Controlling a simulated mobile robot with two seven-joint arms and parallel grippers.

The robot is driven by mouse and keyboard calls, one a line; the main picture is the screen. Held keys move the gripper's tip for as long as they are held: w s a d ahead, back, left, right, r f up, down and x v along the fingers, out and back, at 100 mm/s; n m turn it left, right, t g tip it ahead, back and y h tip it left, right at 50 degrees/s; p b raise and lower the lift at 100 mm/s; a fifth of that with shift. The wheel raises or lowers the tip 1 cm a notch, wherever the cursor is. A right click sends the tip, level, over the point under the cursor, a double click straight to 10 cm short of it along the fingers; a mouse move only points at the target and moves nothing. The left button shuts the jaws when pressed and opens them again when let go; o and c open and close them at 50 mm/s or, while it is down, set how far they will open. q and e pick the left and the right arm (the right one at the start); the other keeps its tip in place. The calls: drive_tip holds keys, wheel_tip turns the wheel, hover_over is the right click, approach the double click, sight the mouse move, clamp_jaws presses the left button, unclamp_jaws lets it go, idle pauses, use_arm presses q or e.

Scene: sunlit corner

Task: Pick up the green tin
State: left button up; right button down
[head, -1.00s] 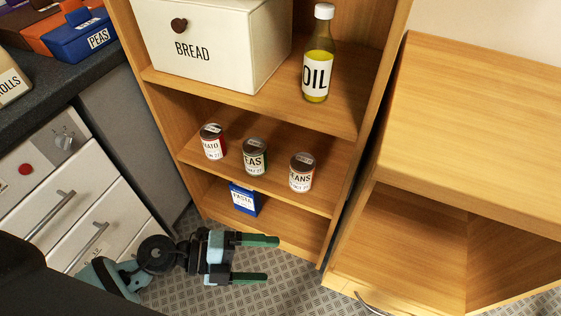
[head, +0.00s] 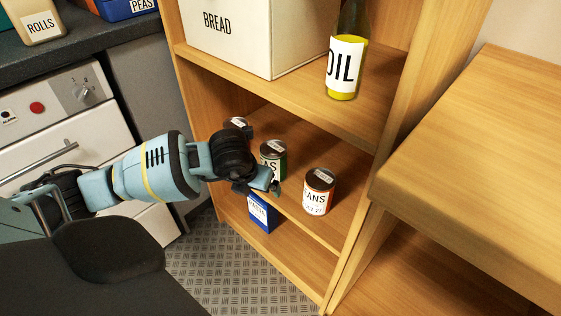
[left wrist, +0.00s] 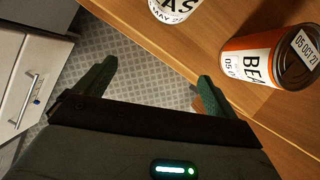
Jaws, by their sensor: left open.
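The green tin (head: 272,150), with a white label ending in "AS", stands upright on the middle shelf between two other tins. My left gripper (head: 272,186) is at the shelf's front edge, just in front of and below the green tin. In the left wrist view its fingers (left wrist: 155,88) are apart with only floor between them. My right gripper is not in view.
An orange beans tin (head: 319,190) stands to the right, and another tin (head: 237,124) to the left, partly hidden. A blue pasta box (head: 262,213) is on the shelf below. The upper shelf (head: 290,95) holds a bread bin (head: 255,35) and an oil bottle (head: 346,65).

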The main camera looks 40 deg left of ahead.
sight(272, 150)
use_arm(q)
drive_tip(key=w, duration=0.2)
drive_tip(key=w+a+b, duration=0.1)
drive_tip(key=w, duration=0.1)
drive_tip(key=w+a, duration=0.1)
drive_tip(key=w, duration=0.1)
drive_tip(key=shift+w+a+b, duration=0.1)
drive_tip(key=shift+w+b, duration=0.25)
drive_tip(key=shift+w, duration=0.05)
drive_tip(key=shift+w+a+f+b, duration=0.25)
drive_tip(key=shift+w+b, duration=0.1)
drive_tip(key=shift+w, duration=0.5)
drive_tip(key=shift+w+a+f+b, duration=0.15)
drive_tip(key=shift+w+a+b, duration=0.2)
drive_tip(key=shift+w, duration=0.45)
drive_tip(key=shift+w+a+f+b, duration=0.2)
drive_tip(key=shift+w+b, duration=0.2)
drive_tip(key=shift+w, duration=0.45)
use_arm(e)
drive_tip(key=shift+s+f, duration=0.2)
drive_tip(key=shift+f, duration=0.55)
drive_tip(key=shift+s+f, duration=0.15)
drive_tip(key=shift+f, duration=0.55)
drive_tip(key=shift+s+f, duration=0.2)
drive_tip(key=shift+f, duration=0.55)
